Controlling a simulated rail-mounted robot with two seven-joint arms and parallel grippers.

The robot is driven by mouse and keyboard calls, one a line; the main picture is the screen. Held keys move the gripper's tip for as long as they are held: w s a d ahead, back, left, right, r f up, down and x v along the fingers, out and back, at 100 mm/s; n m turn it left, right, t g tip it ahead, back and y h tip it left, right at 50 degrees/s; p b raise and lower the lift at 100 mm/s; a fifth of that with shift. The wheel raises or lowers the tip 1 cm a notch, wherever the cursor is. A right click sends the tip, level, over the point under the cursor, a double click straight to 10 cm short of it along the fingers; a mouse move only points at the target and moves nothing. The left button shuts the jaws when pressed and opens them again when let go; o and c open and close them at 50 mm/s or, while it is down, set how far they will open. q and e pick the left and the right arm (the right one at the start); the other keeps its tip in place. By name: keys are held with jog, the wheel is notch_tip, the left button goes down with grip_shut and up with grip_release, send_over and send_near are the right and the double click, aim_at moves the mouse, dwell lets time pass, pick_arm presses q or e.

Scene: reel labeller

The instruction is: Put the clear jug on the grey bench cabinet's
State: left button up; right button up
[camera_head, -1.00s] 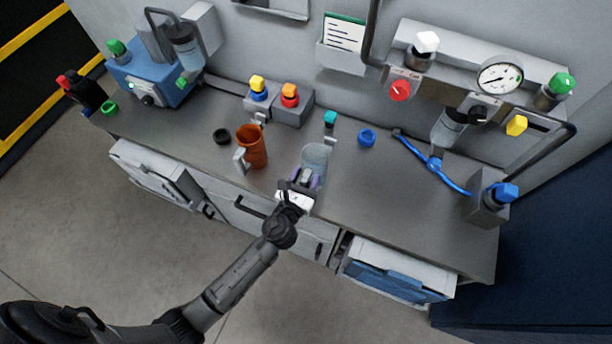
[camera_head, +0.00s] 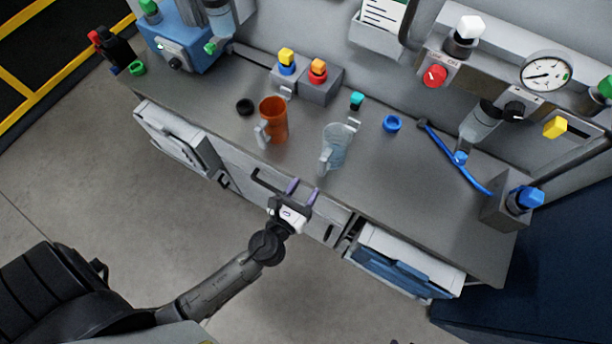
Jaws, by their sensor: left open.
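The clear jug (camera_head: 338,146) stands upright on the grey bench cabinet's top (camera_head: 385,185), near the middle of its front part. Its handle points toward the front left. My left gripper (camera_head: 303,190) is open and empty, just in front of the jug and apart from it, over the bench's front edge. Its two purple-tipped fingers point toward the bench. My right gripper is not in view.
An orange jug (camera_head: 273,120) stands left of the clear jug. A black ring (camera_head: 244,106) and a blue ring (camera_head: 392,124) lie on the top. A blue hose (camera_head: 455,160) lies at the right. A drawer (camera_head: 405,262) with blue contents stands open below the right front.

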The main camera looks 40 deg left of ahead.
pick_arm(q)
jog(key=s+a+f+n+g+y, duration=0.2)
jog(key=s+a+n+g+y, duration=0.35)
jog(key=n, duration=1.25)
jog(key=s+d+f+n+g+h, duration=0.1)
jog(key=s+f+n+g+h, duration=0.1)
jog(key=s+n+g+h, duration=0.5)
jog(key=s+n+g, duration=0.2)
jog(key=s+n, duration=0.3)
jog(key=n, duration=0.3)
jog(key=shift+d+f, duration=0.25)
jog(key=shift+f, duration=0.15)
jog(key=shift+w, duration=0.1)
